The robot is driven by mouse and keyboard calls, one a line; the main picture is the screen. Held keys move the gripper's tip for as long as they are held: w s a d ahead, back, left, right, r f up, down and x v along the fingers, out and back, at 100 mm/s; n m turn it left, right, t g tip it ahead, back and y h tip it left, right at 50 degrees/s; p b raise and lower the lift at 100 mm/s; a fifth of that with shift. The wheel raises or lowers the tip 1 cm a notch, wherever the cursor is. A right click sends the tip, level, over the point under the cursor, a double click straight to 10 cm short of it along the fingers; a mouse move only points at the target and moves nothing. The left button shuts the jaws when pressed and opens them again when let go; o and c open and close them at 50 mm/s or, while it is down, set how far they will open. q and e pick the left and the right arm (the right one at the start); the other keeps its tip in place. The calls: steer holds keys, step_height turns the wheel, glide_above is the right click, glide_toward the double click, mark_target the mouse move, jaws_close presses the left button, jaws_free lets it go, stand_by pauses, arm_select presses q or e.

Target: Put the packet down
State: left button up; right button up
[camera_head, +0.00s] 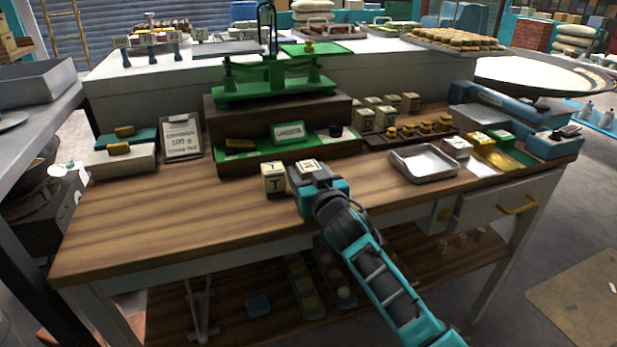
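A cream packet (308,165) with dark marking on its top shows at the end of my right gripper (318,179). The teal gripper is shut on it, low over the front middle of the wooden workbench (170,215). The gripper hides the packet's lower part, so I cannot tell whether it touches the bench top. A second cream packet (272,179), marked with a dark T, stands upright just left of the held one. My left gripper is not in view.
Behind the packets stand a green balance scale (275,88) and a green-lined tray (240,158). An empty metal tray (424,165) lies to the right. A sign card (182,137) stands at the left. The bench's front left is clear.

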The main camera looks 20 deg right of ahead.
steer(key=c, duration=0.8)
